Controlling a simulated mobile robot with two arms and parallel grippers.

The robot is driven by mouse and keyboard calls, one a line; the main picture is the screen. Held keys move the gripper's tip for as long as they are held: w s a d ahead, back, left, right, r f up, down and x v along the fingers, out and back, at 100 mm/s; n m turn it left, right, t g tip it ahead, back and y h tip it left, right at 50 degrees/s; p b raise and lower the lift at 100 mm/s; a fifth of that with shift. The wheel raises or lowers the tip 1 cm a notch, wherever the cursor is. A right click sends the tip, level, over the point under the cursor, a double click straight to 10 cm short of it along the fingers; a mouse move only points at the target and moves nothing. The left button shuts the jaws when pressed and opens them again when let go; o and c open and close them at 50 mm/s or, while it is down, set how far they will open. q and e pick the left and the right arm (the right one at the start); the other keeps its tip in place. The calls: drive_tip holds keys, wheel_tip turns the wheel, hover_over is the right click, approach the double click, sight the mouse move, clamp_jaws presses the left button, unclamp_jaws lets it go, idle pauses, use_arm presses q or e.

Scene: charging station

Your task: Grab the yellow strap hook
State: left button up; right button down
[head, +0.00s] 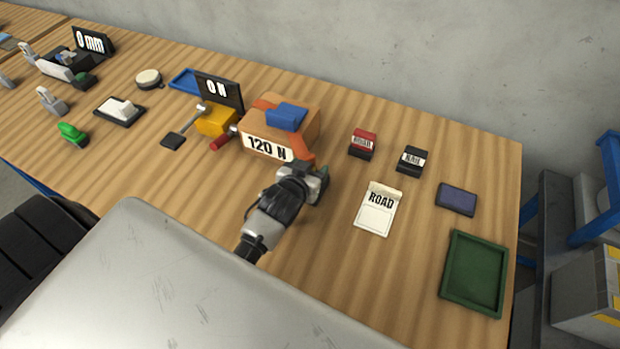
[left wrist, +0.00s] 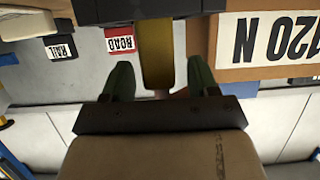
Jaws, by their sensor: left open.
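A yellow upright strip, which looks like the strap hook (left wrist: 156,50), shows in the left wrist view between the two green fingertips of my left gripper (left wrist: 159,78). The fingers are open, with a gap on either side of the strip. In the head view my left gripper (head: 321,176) is low at the front right corner of the orange-brown box (head: 283,121) marked 120 N. An orange strap (head: 301,148) runs down the right side of that box towards the gripper. I cannot make out the hook in the head view. My right gripper is not in view.
A red ROAD block (head: 363,143), a black RAIL block (head: 411,161) and a ROAD card (head: 379,209) lie to the right. A green tray (head: 449,272) is at the right edge. A yellow block (head: 214,122) and red-handled tool (head: 221,142) stand left of the box.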

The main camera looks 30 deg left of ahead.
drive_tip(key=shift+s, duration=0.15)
use_arm(q)
drive_tip(key=c, duration=1)
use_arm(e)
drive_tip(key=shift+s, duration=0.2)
use_arm(q)
drive_tip(key=shift+c, duration=0.2)
